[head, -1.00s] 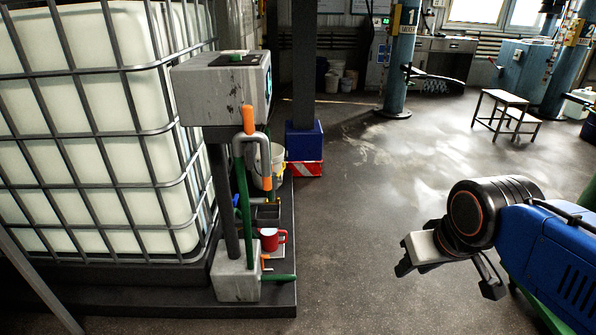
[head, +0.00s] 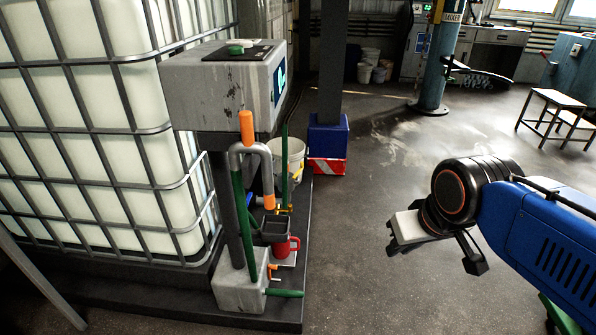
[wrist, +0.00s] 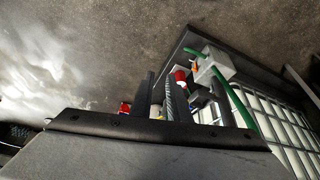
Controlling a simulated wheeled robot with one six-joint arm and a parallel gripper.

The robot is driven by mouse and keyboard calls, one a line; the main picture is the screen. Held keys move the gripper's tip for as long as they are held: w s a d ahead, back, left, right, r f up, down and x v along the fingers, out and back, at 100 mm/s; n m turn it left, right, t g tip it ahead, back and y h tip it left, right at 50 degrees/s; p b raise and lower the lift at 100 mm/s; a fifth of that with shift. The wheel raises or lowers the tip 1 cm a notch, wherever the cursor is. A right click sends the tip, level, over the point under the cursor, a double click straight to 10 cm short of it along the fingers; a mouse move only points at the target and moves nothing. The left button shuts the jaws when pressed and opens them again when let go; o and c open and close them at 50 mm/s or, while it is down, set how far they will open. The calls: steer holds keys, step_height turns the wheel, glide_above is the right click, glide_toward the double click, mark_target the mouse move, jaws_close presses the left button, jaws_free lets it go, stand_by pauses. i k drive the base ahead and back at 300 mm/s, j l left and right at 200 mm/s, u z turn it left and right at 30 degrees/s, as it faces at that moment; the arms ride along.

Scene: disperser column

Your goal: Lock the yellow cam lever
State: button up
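A small yellow part (head: 283,209), perhaps the cam lever, shows beside a green hose behind the grey dispensing stand (head: 225,85) in the head view. It is too small to tell its position, and pipes partly hide it. My gripper (head: 436,262) is at the right of the head view, well apart from the stand. Its two fingers are spread and nothing is between them. In the wrist view the stand's parts and the red mug (wrist: 181,76) show beyond the dark fingers.
A caged white tank (head: 100,130) stands at the left. A red mug (head: 282,249), a white bucket (head: 287,155) and orange-handled pipes crowd the stand's base. A blue and red-white post foot (head: 328,150) stands behind. The floor between stand and arm is clear.

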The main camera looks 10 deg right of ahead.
mark_target(297, 173)
steer(key=i+l+z, duration=0.35)
steer(key=i, duration=0.15)
steer(key=i+z, duration=0.4)
steer(key=i+l+u, duration=0.1)
steer(key=i, duration=0.3)
steer(key=i+l+u, duration=0.1)
steer(key=i, duration=0.3)
steer(key=i+l+u, duration=0.1)
steer(key=i, duration=0.35)
steer(key=i+l+u, duration=0.1)
steer(key=i+l, duration=0.2)
steer(key=i+l+u, duration=0.25)
steer(key=i+u, duration=0.15)
steer(key=i+l+u, duration=0.65)
steer(key=u, duration=0.15)
steer(key=l, duration=0.1)
